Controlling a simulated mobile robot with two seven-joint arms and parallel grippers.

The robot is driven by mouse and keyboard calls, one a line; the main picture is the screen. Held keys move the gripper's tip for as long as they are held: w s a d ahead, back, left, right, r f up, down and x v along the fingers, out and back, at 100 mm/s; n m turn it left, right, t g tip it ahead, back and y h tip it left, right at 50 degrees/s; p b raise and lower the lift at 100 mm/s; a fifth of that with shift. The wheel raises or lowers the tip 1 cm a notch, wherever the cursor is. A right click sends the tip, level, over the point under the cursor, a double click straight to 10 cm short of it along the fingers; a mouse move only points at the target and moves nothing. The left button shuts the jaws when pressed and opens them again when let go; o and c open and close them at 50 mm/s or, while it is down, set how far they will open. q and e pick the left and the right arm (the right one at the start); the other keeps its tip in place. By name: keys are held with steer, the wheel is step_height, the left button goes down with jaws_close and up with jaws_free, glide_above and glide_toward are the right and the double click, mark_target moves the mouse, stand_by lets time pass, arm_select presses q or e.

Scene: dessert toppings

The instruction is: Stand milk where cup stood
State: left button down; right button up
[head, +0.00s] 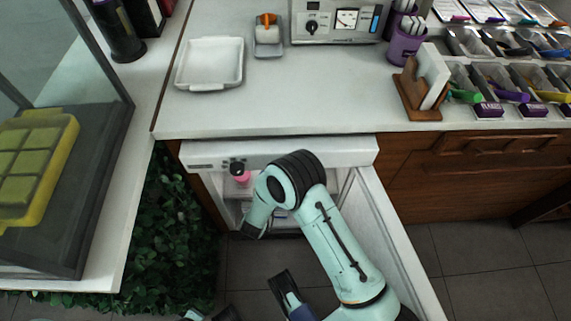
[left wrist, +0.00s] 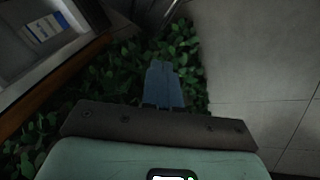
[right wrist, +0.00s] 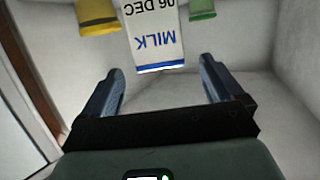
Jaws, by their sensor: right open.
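The milk carton (right wrist: 155,38), white with blue lettering and a blue band, appears upside down in the right wrist view, inside the white compartment. My right gripper (right wrist: 161,66) is open, its two fingers apart on either side of the carton's near end; no grip shows. A yellow tapered container (right wrist: 97,14) is left of the carton and a green one (right wrist: 203,8) right of it, both cut off; I cannot tell if either is a cup. In the head view my right arm hides much of the fridge inside. My left gripper (left wrist: 163,70) has its fingers together, empty, over foliage.
The fridge (head: 215,152) is open under the counter, its door (head: 390,235) swung out at right. A pink bottle (head: 240,178) with a dark cap stands inside. On the counter are a white tray (head: 210,82) and a wooden holder (head: 418,105). Foliage (head: 175,235) lies left.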

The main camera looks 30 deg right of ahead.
steer(key=s+a+f+n+g+y, duration=0.1)
steer(key=s+a+f+n+y, duration=0.2)
steer(key=s+f+y, duration=0.55)
arm_select(q)
steer(key=shift+s+d+r+g+p, duration=0.15)
steer(key=shift+s+d+r+p, duration=0.1)
steer(key=shift+s, duration=0.25)
steer(key=shift+s+d+r+g+p, duration=0.1)
steer(key=shift+s+d+r+g, duration=0.1)
steer(key=shift+s, duration=0.25)
arm_select(e)
steer(key=s+a+f+n+g+y, duration=0.1)
steer(key=s+a+f+g+y, duration=0.1)
steer(key=s, duration=0.4)
steer(key=s+a+f+n+g+y, duration=0.2)
steer(key=s+a+f+g+y, duration=0.1)
steer(key=s, duration=0.4)
steer(key=shift+s+a+f, duration=0.3)
steer(key=shift+a+f, duration=0.6)
steer(key=shift+a, duration=0.05)
steer(key=shift+y, duration=0.25)
